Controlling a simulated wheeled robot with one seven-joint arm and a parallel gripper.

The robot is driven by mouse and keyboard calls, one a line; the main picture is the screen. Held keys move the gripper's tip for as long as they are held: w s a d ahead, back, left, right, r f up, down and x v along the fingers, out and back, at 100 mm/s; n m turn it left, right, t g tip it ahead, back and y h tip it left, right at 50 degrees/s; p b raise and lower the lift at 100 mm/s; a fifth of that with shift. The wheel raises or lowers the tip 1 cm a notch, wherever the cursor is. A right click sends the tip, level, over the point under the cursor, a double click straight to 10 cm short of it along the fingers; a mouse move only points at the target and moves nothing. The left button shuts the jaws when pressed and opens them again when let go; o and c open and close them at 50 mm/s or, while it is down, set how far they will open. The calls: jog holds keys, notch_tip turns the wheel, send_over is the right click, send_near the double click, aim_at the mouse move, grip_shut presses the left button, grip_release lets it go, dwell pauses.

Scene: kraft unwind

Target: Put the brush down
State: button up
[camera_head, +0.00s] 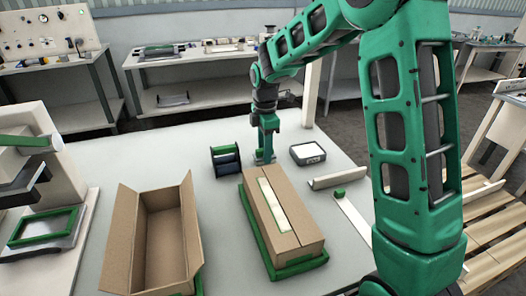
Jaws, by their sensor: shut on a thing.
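My gripper (266,148) is at the far side of the white table (120,165), pointing straight down, just behind the closed cardboard box. It is shut on the brush (262,157), which shows only as a small green and pale piece under the fingers. Most of the brush is hidden by the gripper and the box. I cannot tell whether the brush touches the table top.
A closed cardboard box (284,222) with a pale strip sits in a green tray (296,268). An open box (162,240) stands to its left. A dark roll holder (226,160) is left of the gripper, a black-rimmed device (307,153) right. A long pale strip (352,216) lies farther right.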

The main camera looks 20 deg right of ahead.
jog(key=o, duration=1)
jog(key=shift+f, duration=0.1)
jog(key=shift+c, duration=0.2)
notch_tip(320, 180, up, 12)
jog(key=s+d+m, duration=0.7)
jog(key=s, duration=0.3)
jog(key=s+d+m, duration=0.6)
jog(key=s+d, duration=0.1)
jog(key=s, duration=0.3)
jog(key=s+d+f+m, duration=0.1)
jog(key=s+f+m, duration=0.1)
jog(key=s+m, duration=0.3)
jog(key=s+d+f+m, duration=0.2)
jog(key=s+m, duration=0.4)
jog(key=s, duration=0.7)
jog(key=shift+s+f, duration=0.2)
jog(key=shift+f, duration=0.35)
